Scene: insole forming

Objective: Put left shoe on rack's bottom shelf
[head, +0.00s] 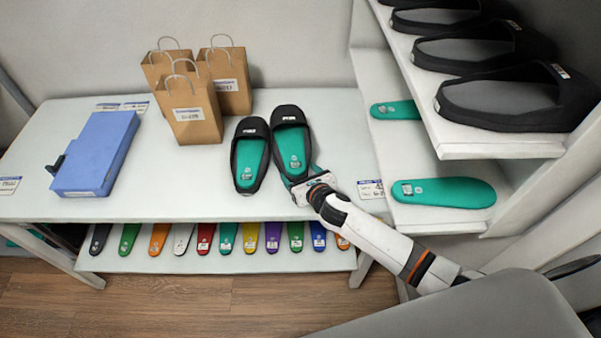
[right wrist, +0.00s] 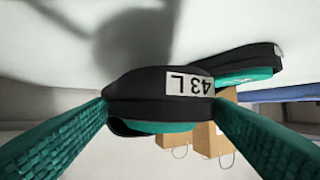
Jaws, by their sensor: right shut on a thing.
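Two black slip-on shoes with teal insoles stand side by side on the white table (head: 190,165), toes pointing away. The left shoe (head: 288,120) is the one on the right in the head view. Its tag reads 43 L in the right wrist view (right wrist: 140,85). My right gripper (head: 299,181) is shut on it, with a green finger on each side. The other shoe (head: 250,150) sits just left of it, apart from the gripper. The rack's bottom shelf (head: 440,222) is to the right and holds teal insoles. My left gripper is not in view.
Several paper bags (head: 192,115) stand behind the shoes. A blue box (head: 98,150) lies at the left. Coloured insoles (head: 228,236) line the shelf under the table. The rack's upper shelf (head: 440,130) holds several black shoes and overhangs the bottom shelf.

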